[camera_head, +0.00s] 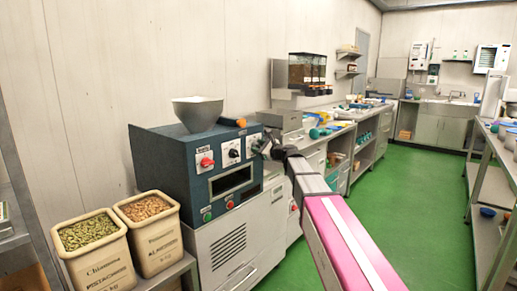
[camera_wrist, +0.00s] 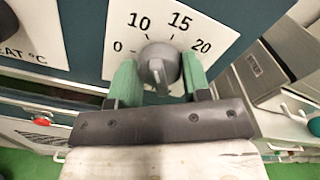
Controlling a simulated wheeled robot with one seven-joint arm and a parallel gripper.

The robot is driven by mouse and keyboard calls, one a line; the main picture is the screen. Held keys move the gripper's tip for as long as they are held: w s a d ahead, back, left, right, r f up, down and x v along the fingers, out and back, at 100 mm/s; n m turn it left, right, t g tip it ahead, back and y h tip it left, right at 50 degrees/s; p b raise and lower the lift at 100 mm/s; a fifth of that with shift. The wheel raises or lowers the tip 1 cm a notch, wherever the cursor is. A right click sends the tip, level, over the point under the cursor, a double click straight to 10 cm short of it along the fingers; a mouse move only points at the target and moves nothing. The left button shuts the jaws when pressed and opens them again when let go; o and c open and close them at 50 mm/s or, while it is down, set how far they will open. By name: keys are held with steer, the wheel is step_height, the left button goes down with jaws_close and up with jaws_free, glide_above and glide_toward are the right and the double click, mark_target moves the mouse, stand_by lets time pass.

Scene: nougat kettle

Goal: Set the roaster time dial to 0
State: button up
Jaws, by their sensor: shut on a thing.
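The roaster (camera_head: 165,160) is a dark blue machine with a row of dials on white plates. Its time dial (camera_wrist: 160,62) is a grey round knob on a white plate (camera_wrist: 190,14) marked 0, 10, 15 and 20. My gripper (camera_wrist: 158,78) has green fingers, one on each side of this knob, and is shut on it. A raised ridge shows on the lower half of the knob; I cannot tell which mark it points to. In the head view my gripper (camera_head: 267,147) is at the right end of the dial row and mostly hides the time dial.
A red knob (camera_head: 206,162) and a black dial (camera_head: 233,153) sit left of my gripper. Green and red buttons (camera_head: 230,205) are below. Two bins (camera_head: 98,250) of nuts stand at the left. A counter (camera_head: 340,130) runs off behind; the green floor (camera_head: 420,200) is clear.

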steer(key=n, duration=0.5)
steer(key=shift+n, duration=0.3)
steer(key=n, duration=0.5)
steer(key=shift+n, duration=0.3)
steer(key=o, duration=0.9)
steer(key=shift+d, duration=0.1)
steer(key=v, duration=1)
steer(key=shift+s+d, duration=0.25)
steer(key=shift+s, duration=0.05)
